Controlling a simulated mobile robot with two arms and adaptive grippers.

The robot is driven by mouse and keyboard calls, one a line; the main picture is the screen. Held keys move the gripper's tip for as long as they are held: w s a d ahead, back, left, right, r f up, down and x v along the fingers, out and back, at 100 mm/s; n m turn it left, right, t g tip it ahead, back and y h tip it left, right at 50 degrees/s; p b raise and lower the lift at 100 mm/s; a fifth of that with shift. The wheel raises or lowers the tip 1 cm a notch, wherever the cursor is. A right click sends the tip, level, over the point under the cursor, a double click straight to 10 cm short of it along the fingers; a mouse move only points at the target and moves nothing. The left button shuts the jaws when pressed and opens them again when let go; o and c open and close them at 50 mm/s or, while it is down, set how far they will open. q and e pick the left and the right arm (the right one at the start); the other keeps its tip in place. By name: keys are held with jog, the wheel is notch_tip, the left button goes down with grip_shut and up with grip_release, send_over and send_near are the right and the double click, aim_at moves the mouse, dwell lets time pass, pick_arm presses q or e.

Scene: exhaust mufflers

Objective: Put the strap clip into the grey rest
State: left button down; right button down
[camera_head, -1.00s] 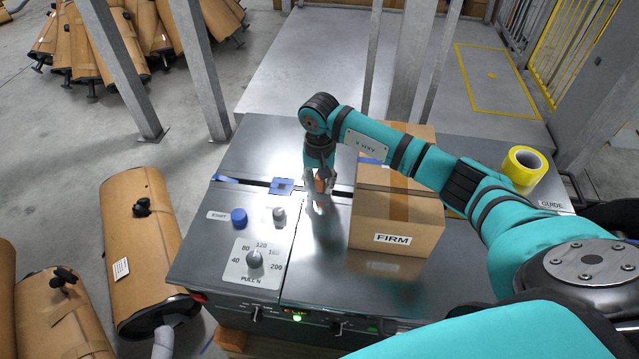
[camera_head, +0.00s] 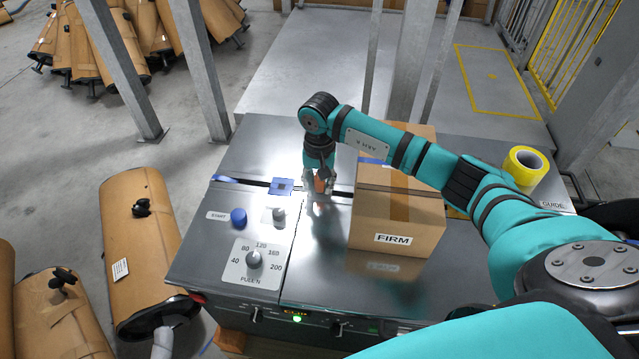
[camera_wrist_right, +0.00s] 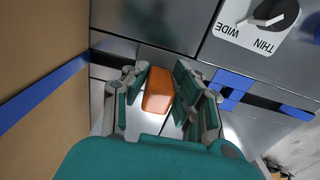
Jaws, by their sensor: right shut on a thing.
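An orange block (camera_wrist_right: 158,90), apparently the strap clip, is between the fingers of my right gripper (camera_wrist_right: 160,88) in the right wrist view. In the head view the orange clip (camera_head: 320,184) shows small under my right gripper (camera_head: 320,182), over the metal machine top left of the carton. The gripper is shut on it. The gap under the clip cannot be judged. I cannot pick out the grey rest for sure; the fingers and palm hide part of the surface. My left gripper is not in view.
A carton marked FIRM (camera_head: 395,215) stands close right of the gripper. A blue strap piece (camera_head: 281,187) lies at the slot to its left. A grey knob (camera_head: 279,213), blue button (camera_head: 239,217) and dial (camera_head: 254,260) sit front left. Yellow tape (camera_head: 524,167) is at right.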

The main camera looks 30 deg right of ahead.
jog(key=shift+d, duration=0.1)
dwell(0.6)
jog(key=shift+f+b, duration=0.55)
jog(key=shift+b, duration=0.2)
jog(key=c, duration=1)
grip_release()
jog(key=shift+r, duration=0.4)
notch_tip(320, 180, up, 7)
jog(key=shift+r, duration=0.2)
jog(key=shift+r, duration=0.1)
